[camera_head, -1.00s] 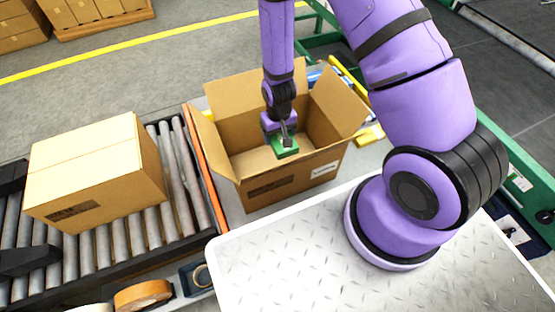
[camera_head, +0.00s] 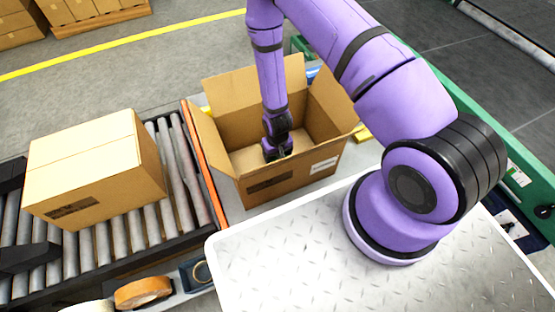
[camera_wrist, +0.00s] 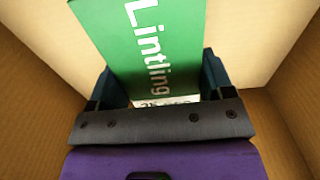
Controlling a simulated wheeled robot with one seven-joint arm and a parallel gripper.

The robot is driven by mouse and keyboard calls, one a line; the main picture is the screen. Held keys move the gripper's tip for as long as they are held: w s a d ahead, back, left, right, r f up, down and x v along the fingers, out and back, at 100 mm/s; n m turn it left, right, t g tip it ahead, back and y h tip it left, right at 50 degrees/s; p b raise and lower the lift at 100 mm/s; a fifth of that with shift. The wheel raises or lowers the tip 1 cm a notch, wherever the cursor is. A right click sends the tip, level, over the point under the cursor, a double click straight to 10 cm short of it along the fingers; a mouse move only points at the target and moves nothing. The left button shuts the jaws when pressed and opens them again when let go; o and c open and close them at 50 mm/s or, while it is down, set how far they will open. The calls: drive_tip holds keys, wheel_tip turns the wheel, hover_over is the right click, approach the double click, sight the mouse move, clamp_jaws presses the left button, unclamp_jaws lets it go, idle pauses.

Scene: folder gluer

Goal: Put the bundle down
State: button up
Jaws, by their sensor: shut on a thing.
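The bundle (camera_wrist: 140,35) is green with white "Lintling" lettering. In the wrist view it sits between the two dark fingers of my gripper (camera_wrist: 165,85), which is shut on it. Cardboard walls surround it there. In the head view my gripper is down inside the open carton (camera_head: 268,187), and the carton's front wall hides the fingertips and the bundle. I cannot tell whether the bundle touches the carton's floor.
The carton's flaps (camera_head: 228,92) stand open around my arm. A closed box (camera_head: 95,165) lies on the roller conveyor (camera_head: 150,222) to the left. Tape rolls (camera_head: 143,292) sit at the front left. A white-rimmed metal plate (camera_head: 300,255) lies in front.

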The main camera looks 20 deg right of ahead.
drive_tip(key=shift+f, duration=1.65)
drive_tip(key=o, duration=1)
drive_tip(key=shift+f, duration=0.1)
wheel_tip(320, 180, up, 12)
drive_tip(key=shift+r, duration=0.1)
